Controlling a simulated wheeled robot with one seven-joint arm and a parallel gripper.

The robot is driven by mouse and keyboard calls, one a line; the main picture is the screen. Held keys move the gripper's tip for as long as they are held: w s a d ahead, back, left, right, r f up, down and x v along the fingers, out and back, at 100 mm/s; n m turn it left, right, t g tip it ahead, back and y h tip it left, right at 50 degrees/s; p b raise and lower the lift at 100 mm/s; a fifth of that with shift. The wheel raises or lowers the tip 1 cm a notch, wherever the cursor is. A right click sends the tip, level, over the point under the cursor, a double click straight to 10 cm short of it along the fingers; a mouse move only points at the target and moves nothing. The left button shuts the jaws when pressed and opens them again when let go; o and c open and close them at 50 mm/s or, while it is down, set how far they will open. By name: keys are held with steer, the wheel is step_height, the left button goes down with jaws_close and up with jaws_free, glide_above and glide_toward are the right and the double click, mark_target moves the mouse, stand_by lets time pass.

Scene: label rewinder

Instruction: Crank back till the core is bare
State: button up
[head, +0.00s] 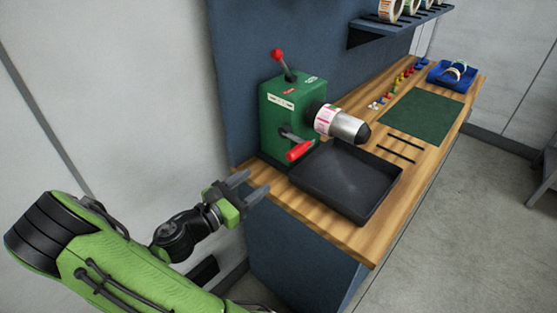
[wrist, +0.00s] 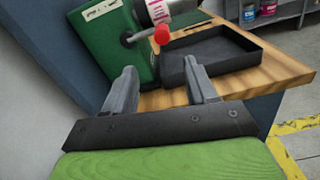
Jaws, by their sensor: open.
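The green rewinder (head: 284,118) stands on the wooden bench. Its crank has a red handle (head: 299,151) low on the front, which also shows in the wrist view (wrist: 162,34). A second lever with a red knob (head: 277,55) rises from the top. A metal spindle (head: 348,127) sticks out to the right, with a label roll (head: 325,118) in white and pink around it near the housing. How much is wound on the core is too small to tell. My gripper (head: 256,185) is open and empty, in front of the bench edge, left of and below the crank handle.
A black tray (head: 345,211) lies under the spindle, close to the crank. A green mat (head: 424,116), small coloured parts (head: 398,80) and a blue bin (head: 453,75) are farther back. A shelf (head: 404,25) with rolls hangs on the wall. The air between gripper and crank looks clear.

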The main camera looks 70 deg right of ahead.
mark_target(288, 158)
steer(key=b+x, duration=0.1)
steer(key=x, duration=1.4)
steer(key=shift+s+d+b, duration=0.1)
steer(key=shift+s+b, duration=0.05)
steer(key=shift+b, duration=0.2)
steer(key=shift+r, duration=0.1)
steer(key=shift+c, duration=0.3)
jaws_close()
